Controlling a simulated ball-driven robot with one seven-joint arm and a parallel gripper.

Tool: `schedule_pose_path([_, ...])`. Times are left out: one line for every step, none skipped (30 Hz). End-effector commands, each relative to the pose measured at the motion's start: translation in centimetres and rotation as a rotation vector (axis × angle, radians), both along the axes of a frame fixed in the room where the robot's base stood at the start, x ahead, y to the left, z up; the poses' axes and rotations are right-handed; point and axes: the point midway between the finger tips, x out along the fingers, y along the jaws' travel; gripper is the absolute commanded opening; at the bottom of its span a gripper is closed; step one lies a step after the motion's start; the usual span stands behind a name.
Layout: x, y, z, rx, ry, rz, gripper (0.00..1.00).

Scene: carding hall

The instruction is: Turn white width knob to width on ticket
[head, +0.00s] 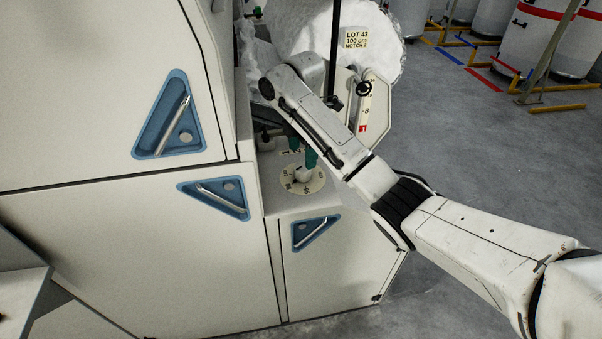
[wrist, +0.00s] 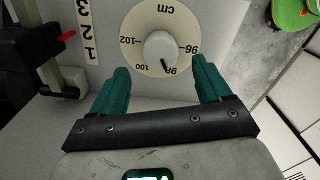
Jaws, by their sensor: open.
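The white width knob (wrist: 160,50) sits in the middle of a round cream dial (wrist: 135,27) marked in cm with 96, 98, 100 and 102. The knob's black mark points at about 98. In the head view, the dial (head: 291,187) lies on a low machine top, with the knob (head: 303,174) partly below my fingers. The ticket (head: 356,37) on the white roll reads LOT 43, 100 cm, NOTCH 2. My gripper (wrist: 160,66) is open, its teal fingers spread to either side of the knob, not visibly touching it. The gripper (head: 303,153) is above the dial in the head view.
A 1-2-3 scale (wrist: 87,30) with a red pointer (wrist: 66,37) near 2 stands beside the dial. A tall machine cabinet (head: 100,90) rises at left. A lever plate with a red mark (head: 363,127) is behind my arm. Open grey floor (head: 480,180) lies right.

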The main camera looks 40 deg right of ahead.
Motion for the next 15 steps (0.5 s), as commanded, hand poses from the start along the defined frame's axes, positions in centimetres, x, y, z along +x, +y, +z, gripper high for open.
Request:
schedule_pose_path([0.0, 0.1, -1.5, 0.002, 0.0, 0.001, 0.78])
schedule_pose_path([0.0, 0.1, -1.9, 0.002, 0.0, 0.001, 0.78])
schedule_pose_path([-0.1, 0.0, -2.0, 0.001, 0.003, 0.0, 0.78])
schedule_pose_path([-0.1, 0.0, -2.4, 0.001, 0.004, -0.001, 0.78])
schedule_pose_path([-0.1, 0.0, -3.0, 0.001, 0.004, -0.001, 0.78])
schedule_pose_path([-0.1, 0.0, -3.6, 0.001, 0.004, -0.001, 0.78])
schedule_pose_path([-0.1, 0.0, -4.0, 0.001, 0.003, -0.001, 0.78])
schedule_pose_path([-0.1, 0.0, -4.4, 0.001, 0.002, -0.001, 0.78])
schedule_pose_path([-0.1, 0.0, -4.9, 0.001, 0.002, -0.001, 0.78])
schedule_pose_path([-0.1, 0.0, -5.2, 0.001, 0.002, -0.001, 0.78])
schedule_pose_path([0.0, 0.0, -5.5, 0.0, 0.001, -0.001, 0.78])
schedule_pose_path([-0.1, 0.0, -5.8, 0.001, 0.002, -0.001, 0.78])
schedule_pose_path([-0.1, 0.0, -6.0, 0.001, 0.002, -0.001, 0.78])
schedule_pose_path([-0.1, 0.0, -6.2, 0.0, 0.001, -0.001, 0.78])
schedule_pose_path([0.0, 0.0, -6.3, 0.0, 0.0, 0.0, 0.78])
